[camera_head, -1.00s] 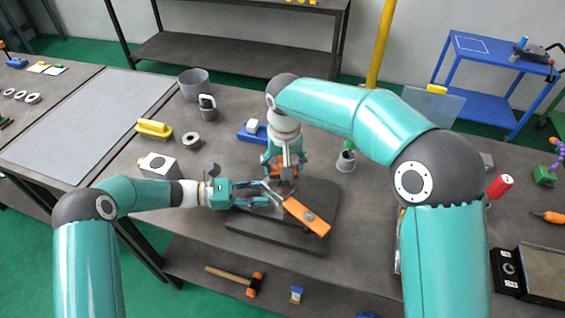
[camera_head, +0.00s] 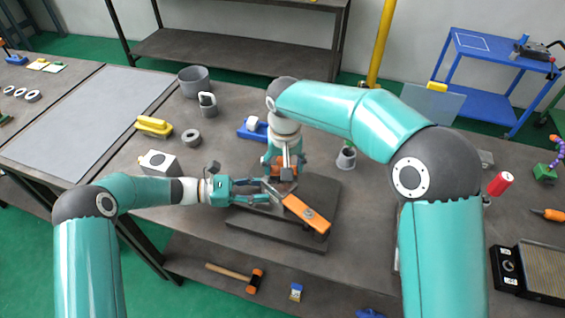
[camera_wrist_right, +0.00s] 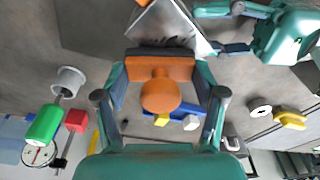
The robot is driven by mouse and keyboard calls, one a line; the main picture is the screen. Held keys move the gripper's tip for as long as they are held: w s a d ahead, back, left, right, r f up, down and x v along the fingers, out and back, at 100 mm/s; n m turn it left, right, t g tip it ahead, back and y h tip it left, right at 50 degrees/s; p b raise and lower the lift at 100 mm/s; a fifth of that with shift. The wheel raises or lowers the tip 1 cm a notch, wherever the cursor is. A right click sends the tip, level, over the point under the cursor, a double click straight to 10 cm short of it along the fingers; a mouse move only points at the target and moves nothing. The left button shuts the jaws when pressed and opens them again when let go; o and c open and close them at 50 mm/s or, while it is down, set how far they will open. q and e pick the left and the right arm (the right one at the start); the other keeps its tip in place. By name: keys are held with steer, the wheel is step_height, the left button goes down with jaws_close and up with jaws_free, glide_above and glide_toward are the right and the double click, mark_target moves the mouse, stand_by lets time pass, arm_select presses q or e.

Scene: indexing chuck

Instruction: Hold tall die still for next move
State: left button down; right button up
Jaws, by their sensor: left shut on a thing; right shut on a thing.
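In the head view my right gripper (camera_head: 284,165) points down above the dark base (camera_head: 320,190). It is shut on an orange block with a round knob (camera_wrist_right: 160,92), clear in the right wrist view. My left gripper (camera_head: 264,191) reaches in from the left and is shut on a grey metal piece beside the orange bar (camera_head: 306,213). In the right wrist view a shiny metal block (camera_wrist_right: 168,25) lies beyond the orange block, with my left gripper's dark fingertips (camera_wrist_right: 232,47) at its right. I cannot tell which piece is the tall die; the contacts are partly hidden.
A blue thing (camera_head: 252,130) and a small grey cup (camera_head: 346,158) stand behind the base. A mallet (camera_head: 236,277) lies on the lower shelf.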

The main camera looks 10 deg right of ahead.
mark_target(272, 184)
steer(key=shift+f, duration=0.25)
steer(key=shift+s+a+r, duration=0.1)
steer(key=shift+s+a, duration=1.15)
steer(key=shift+a, duration=0.15)
steer(key=shift+s+a, duration=0.1)
steer(key=shift+w+d+f, duration=0.2)
steer(key=shift+w+d, duration=0.4)
steer(key=shift+d, duration=0.1)
steer(key=shift+w+d+f, duration=0.2)
steer(key=shift+w+d, duration=0.4)
steer(key=shift+d, duration=0.1)
steer(key=shift+d+f, duration=0.1)
steer(key=shift+d, duration=0.1)
steer(key=shift+w+a+r, duration=0.1)
steer(key=shift+w+r, duration=0.05)
steer(key=shift+r, duration=3.05)
